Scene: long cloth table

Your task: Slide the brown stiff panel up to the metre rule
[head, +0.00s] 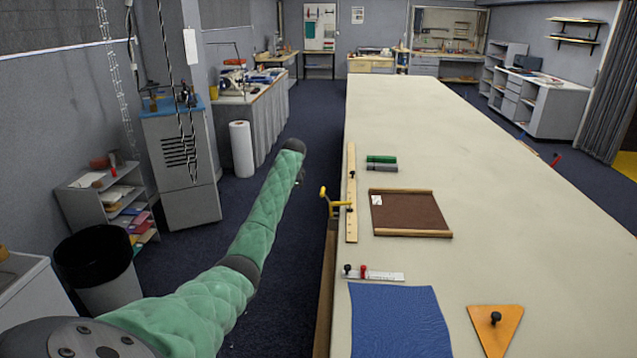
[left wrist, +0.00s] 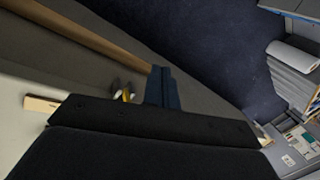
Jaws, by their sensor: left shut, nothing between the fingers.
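The brown stiff panel (head: 415,213) lies flat on the table, with wooden strips along its far and near edges and a white label at its far left corner. The metre rule (head: 351,220) is a pale wooden strip with dark knobs, along the table's left edge. A narrow gap separates it from the panel's left side. My left arm reaches out over the floor, left of the table. My left gripper is mostly hidden behind its wrist in the head view; in the left wrist view its fingers (left wrist: 160,86) are shut and empty. My right gripper is out of view.
A yellow clamp (head: 332,203) sits at the table edge by the rule. Green and grey rolls (head: 381,163) lie beyond the panel. The table right of the panel is clear.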

